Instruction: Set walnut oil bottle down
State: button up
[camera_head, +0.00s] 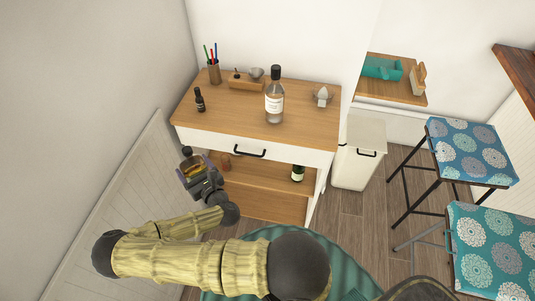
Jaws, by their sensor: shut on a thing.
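My gripper (194,172) is shut on a small bottle with amber liquid and a dark cap, which I take to be the walnut oil bottle (190,160). I hold it in the air at the front left of a wooden sideboard (225,118), lower in the picture than its top. The bottle looks slightly tilted. The gripper covers its lower part, and its label cannot be read.
The sideboard top holds a pencil cup (214,73), a small dark bottle (199,100), a wooden box (246,83), a large clear bottle (275,100) and a glass dish (322,97). Its front middle is clear. A white bin (358,155) and patterned stools (472,150) stand right.

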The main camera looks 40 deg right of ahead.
jog(key=shift+w+d, duration=0.25)
jog(key=shift+w, duration=0.4)
jog(key=shift+s+r, duration=0.1)
jog(key=shift+s, duration=0.25)
jog(key=s+d+f+m+g+h+b, duration=0.3)
jog(key=s+d+f+h+b, duration=0.3)
jog(key=b, duration=0.9)
jog(key=s+d+f+m+g+h+b, duration=0.3)
jog(key=s+d+f+m+h+b, duration=0.2)
jog(key=d+f+b, duration=0.7)
notch_tip(320, 180, down, 6)
jog(key=m+h+b, duration=0.1)
jog(key=h+b, duration=0.1)
jog(key=b, duration=0.2)
jog(key=shift+s+d+r+m, duration=0.25)
jog(key=shift+s+d+m, duration=0.05)
jog(key=shift+s, duration=0.05)
jog(key=f+b+x, duration=0.1)
jog(key=b+x, duration=0.1)
jog(key=x, duration=0.8)
jog(key=f+b+x, duration=0.1)
jog(key=x, duration=0.8)
jog(key=shift+d+f+b, duration=0.3)
jog(key=shift+d+b, duration=0.05)
jog(key=shift+d, duration=0.15)
